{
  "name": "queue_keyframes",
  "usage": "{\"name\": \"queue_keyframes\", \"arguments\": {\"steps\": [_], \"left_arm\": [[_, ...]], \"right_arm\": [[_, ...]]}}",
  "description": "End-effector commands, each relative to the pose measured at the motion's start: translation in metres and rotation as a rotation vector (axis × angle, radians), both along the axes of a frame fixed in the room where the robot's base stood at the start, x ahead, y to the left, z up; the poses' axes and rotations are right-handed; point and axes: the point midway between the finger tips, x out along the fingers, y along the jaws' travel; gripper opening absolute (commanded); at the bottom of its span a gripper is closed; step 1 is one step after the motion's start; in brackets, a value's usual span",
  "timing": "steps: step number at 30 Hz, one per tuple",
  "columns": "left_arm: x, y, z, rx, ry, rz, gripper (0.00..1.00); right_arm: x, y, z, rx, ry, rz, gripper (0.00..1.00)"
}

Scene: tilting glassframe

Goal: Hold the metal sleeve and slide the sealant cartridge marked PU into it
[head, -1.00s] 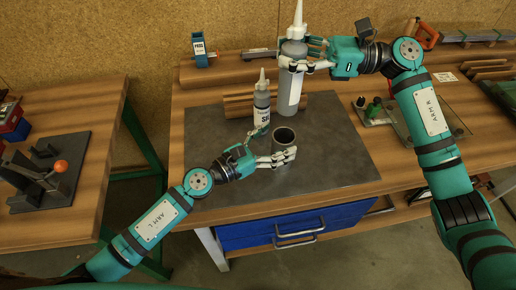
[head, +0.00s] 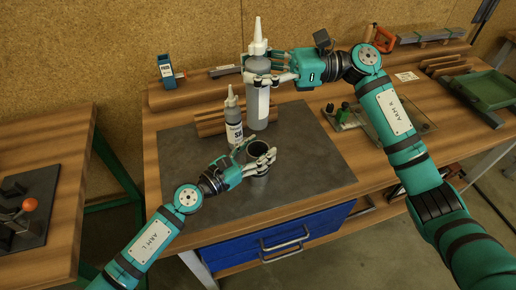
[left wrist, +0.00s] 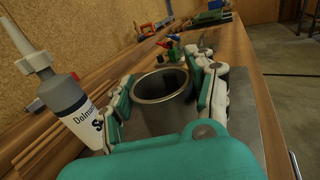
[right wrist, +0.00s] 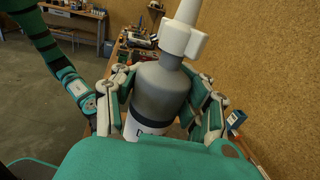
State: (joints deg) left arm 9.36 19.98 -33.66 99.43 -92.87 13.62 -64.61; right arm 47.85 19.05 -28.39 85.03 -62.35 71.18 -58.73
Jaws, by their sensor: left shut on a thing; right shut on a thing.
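The grey metal sleeve (head: 258,149) stands upright over the dark mat, its round open mouth facing up. My left gripper (head: 262,158) is shut on it, with fingers on both sides; the left wrist view shows the hollow sleeve (left wrist: 161,86) between them. My right gripper (head: 270,71) is shut on a grey cartridge (head: 258,106) with a white nozzle, upright and behind the sleeve in the head view. Its label is mostly hidden in the right wrist view (right wrist: 150,130), so I cannot read its marking. Another cartridge (head: 234,130), with "S" legible, stands left of the sleeve.
The dark mat (head: 310,170) is clear to the right of the sleeve. A wooden rack (head: 209,122) stands behind the other cartridge. A blue box (head: 166,70) is at the back left. A green-knobbed fixture (head: 343,114) and green tray (head: 487,89) lie right.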

Motion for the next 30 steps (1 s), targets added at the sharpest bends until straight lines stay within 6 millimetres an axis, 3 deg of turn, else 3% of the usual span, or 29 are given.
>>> {"name": "queue_keyframes", "arguments": {"steps": [3, 11, 30], "left_arm": [[0.000, 0.000, 0.000, 0.000, 0.000, 0.000, 0.20], [0.000, 0.000, 0.000, 0.001, 0.001, 0.000, 0.20], [0.000, 0.000, 0.000, 0.001, 0.001, 0.001, 0.20]], "right_arm": [[0.000, 0.000, 0.001, 0.002, -0.001, 0.000, 0.00], [0.000, 0.000, -0.007, 0.001, 0.000, 0.008, 0.00], [0.000, 0.000, -0.066, -0.003, 0.000, 0.078, 0.00]]}}
